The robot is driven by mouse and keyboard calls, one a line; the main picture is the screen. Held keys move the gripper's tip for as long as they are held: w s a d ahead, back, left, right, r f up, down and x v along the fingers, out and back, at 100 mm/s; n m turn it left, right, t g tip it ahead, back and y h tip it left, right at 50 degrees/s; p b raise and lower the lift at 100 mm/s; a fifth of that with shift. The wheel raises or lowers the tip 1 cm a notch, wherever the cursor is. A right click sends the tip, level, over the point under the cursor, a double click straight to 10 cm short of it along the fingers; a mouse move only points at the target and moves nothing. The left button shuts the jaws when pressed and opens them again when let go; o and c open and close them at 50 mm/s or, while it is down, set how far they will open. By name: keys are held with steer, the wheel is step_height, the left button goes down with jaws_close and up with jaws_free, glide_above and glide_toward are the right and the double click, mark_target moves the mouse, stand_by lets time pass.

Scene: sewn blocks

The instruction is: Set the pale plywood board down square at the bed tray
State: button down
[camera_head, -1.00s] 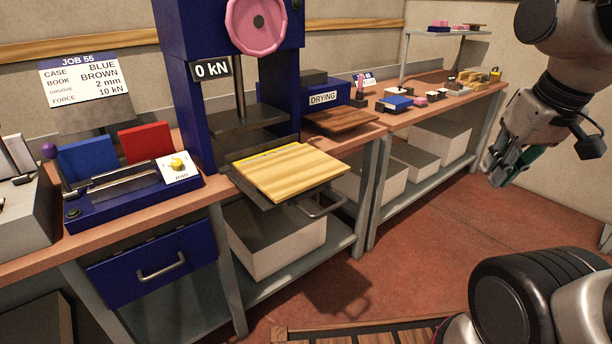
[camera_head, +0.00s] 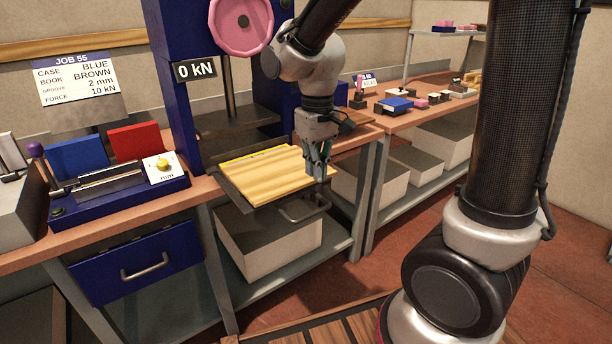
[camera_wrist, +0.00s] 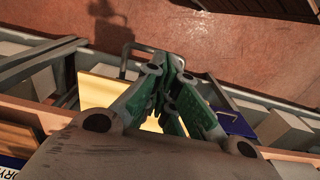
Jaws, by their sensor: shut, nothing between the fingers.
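The pale plywood board (camera_head: 262,177) lies flat on the pulled-out bed tray (camera_head: 238,198) of the blue press. A thin yellow strip shows along its back edge. The tray's dark rim shows at the board's left and front, and its handle (camera_head: 304,211) sticks out in front. My gripper (camera_head: 318,177) is shut and empty, fingers down, at the board's right end. I cannot tell whether it touches the board. In the wrist view the closed green-padded fingers (camera_wrist: 172,68) cover part of the board (camera_wrist: 98,92).
The blue press (camera_head: 172,80) with a pink wheel (camera_head: 240,22) and a 0 kN display stands behind the tray. A blue grooving tool (camera_head: 115,190) is at left. A white bin (camera_head: 268,245) sits below. My arm hides part of the drying area.

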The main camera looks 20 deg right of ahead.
mark_target(294, 182)
steer(key=w+a+f, duration=0.1)
steer(key=w+f, duration=0.2)
steer(key=f, duration=0.5)
steer(key=shift+w+f, duration=0.3)
steer(key=shift+w, duration=0.1)
steer(key=w, duration=0.1)
steer(key=w+a, duration=0.1)
steer(key=w, duration=0.3)
steer(key=shift+w+a, duration=0.25)
steer(key=shift+a, duration=0.15)
